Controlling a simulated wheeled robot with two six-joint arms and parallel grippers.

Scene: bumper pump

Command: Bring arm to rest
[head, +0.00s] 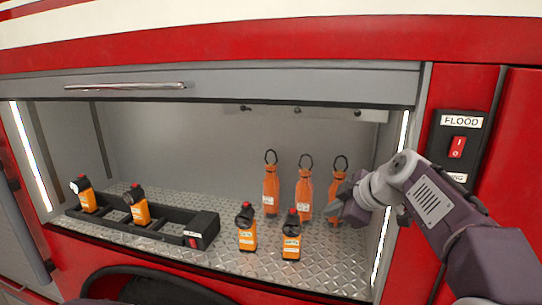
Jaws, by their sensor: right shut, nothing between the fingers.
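My right arm comes in from the right, its forearm crossing the compartment's right edge. My right gripper (348,212) is shut and empty. It overlaps the rightmost orange bottle-shaped item (337,191) in the picture and hides part of it; I cannot tell whether they touch. My left gripper is out of view.
Two more looped orange items (270,190) (304,197) stand beside it. Two orange lamps (247,238) (291,244) stand in front. A black charger rack (172,232) holds two lamps at left. A FLOOD switch panel (459,140) is right of the compartment.

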